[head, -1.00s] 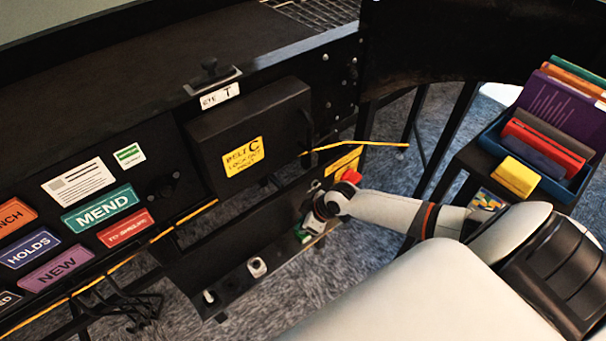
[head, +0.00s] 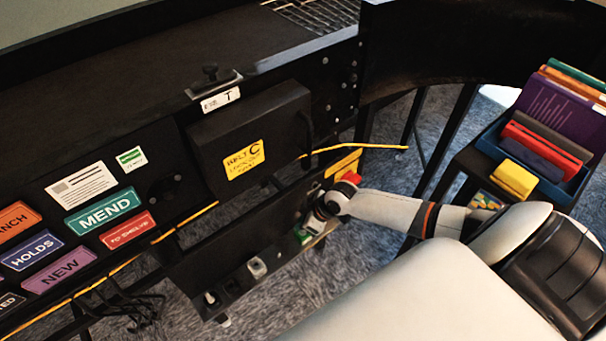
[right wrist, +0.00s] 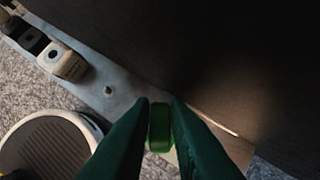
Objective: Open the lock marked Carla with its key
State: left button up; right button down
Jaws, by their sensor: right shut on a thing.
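My right gripper (head: 306,226) is at the right end of a low shelf strip under the black sorter panel. In the right wrist view its green fingers (right wrist: 159,125) are shut on a small bright green thing (right wrist: 160,138); whether it is a key or a lock I cannot tell. A white lock-like block (head: 257,267) sits on the strip to the left of the gripper, and it also shows in the right wrist view (right wrist: 66,62). A black one (head: 211,299) with a pale top is farther left. No name Carla is readable. My left gripper is out of view.
A black box with a yellow Belt C lockout label (head: 244,160) hangs above the strip. A red part (head: 350,177) is just above my right wrist. A blue tray (head: 570,185) of books stands at the right. A round ribbed grey thing (right wrist: 45,145) fills the wrist view's lower left.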

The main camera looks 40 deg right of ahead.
jog(key=shift+r+p, duration=1.8)
jog(key=shift+r, duration=0.3)
jog(key=shift+f, duration=0.1)
